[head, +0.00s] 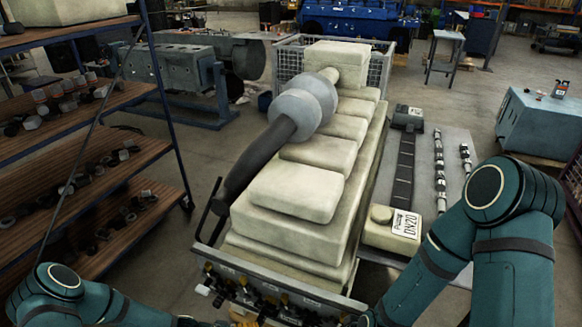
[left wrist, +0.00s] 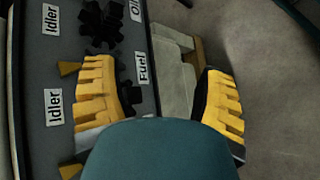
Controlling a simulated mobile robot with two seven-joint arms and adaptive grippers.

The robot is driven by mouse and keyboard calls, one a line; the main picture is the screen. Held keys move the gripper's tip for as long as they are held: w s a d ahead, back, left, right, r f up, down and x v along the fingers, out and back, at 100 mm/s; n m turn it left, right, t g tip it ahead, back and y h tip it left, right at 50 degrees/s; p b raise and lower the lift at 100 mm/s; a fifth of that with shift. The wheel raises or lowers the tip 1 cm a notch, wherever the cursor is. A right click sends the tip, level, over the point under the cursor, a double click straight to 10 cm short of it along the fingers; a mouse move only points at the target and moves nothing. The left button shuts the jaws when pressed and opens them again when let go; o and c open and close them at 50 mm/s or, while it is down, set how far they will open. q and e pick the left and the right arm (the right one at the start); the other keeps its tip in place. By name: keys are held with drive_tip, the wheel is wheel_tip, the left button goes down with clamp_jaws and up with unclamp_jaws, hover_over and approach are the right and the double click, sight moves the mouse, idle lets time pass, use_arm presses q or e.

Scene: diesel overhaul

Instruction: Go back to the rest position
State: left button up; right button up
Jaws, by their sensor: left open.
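My left gripper (left wrist: 162,98) is open in the left wrist view, with its two yellow ribbed fingers spread wide and nothing held between them. The left finger lies over the edge of a dark panel (left wrist: 38,140) with labels reading Idler, Fuel and a partly cut one. In the head view my left arm comes in at the bottom left and runs along the lower edge. My right arm comes in from the right and bends down past the bottom edge, so the right gripper is out of frame.
Wooden shelves (head: 85,160) stand left.

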use_arm(q)
drive_tip(key=s+d+r+m+y+b, duration=0.1)
drive_tip(key=s+r+m+y+b, duration=0.1)
drive_tip(key=s+r+m+y, duration=0.2)
wheel_tip(320, 180, up, 4)
drive_tip(key=s+y, duration=0.2)
drive_tip(key=y, duration=0.1)
drive_tip(key=shift+d+b, duration=0.25)
drive_tip(key=shift+b, duration=0.05)
